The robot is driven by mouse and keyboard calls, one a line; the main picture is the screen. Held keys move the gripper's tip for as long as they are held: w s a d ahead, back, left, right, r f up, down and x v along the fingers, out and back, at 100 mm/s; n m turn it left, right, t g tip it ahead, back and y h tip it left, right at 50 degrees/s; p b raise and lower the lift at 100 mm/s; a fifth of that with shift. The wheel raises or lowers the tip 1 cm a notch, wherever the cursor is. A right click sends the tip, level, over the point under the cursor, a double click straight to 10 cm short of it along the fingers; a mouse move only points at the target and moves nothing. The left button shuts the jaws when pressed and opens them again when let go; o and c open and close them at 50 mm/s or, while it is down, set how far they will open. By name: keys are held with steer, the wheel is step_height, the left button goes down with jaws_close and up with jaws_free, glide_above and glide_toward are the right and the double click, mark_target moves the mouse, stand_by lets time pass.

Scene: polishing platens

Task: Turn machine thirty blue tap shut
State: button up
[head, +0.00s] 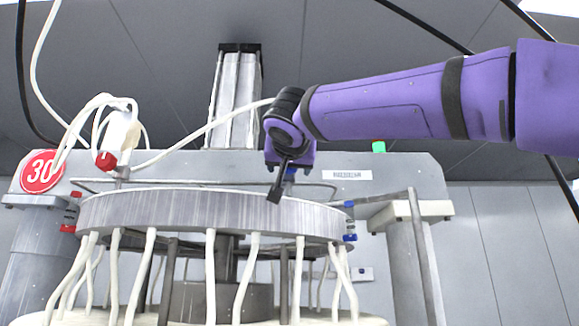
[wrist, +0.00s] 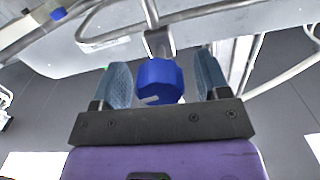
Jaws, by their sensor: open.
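In the wrist view a blue tap (wrist: 158,82) with a small pale mark sits at the end of a metal stem. My gripper (wrist: 164,75) is open, with one blue-grey finger on each side of this tap. A gap shows beside each finger, so they do not appear to press on it. A round red sign reading 30 (head: 42,171) is on the machine at left.
A pale metal ring (head: 200,212) with several white hoses below fills the middle. Other blue fittings (head: 349,220) are at its right, red ones (head: 69,212) at left. A white hose and thin rail run near my gripper.

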steer(key=shift+w, duration=0.5)
steer(key=c, duration=0.9)
steer(key=shift+c, duration=0.2)
steer(key=shift+n, duration=0.4)
steer(key=shift+f+n, duration=0.1)
steer(key=shift+n, duration=7.4)
